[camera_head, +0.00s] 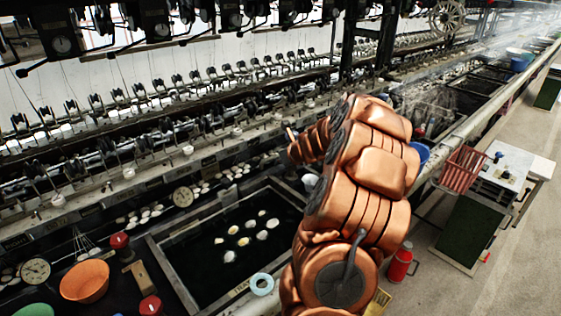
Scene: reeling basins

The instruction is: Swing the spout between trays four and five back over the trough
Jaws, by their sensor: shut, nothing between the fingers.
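A dark water-filled tray (192,277) with several pale cocoons floating in it lies left of my arm. Its front rim carries a label that I cannot read in full. More trays run back to the upper right, partly behind my copper arm. I cannot make out the spout or tell which trays are four and five. I cannot single out the trough for certain. My arm rises from the bottom centre and covers the middle of the basin row. My gripper's fingers do not show.
Left of the tray are an orange bowl (85,281), a red knob (120,241) and a gauge (35,271). A teal ring (262,284) lies on the front rim. A red flask (400,262) and a red crate (464,167) are right of my arm.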

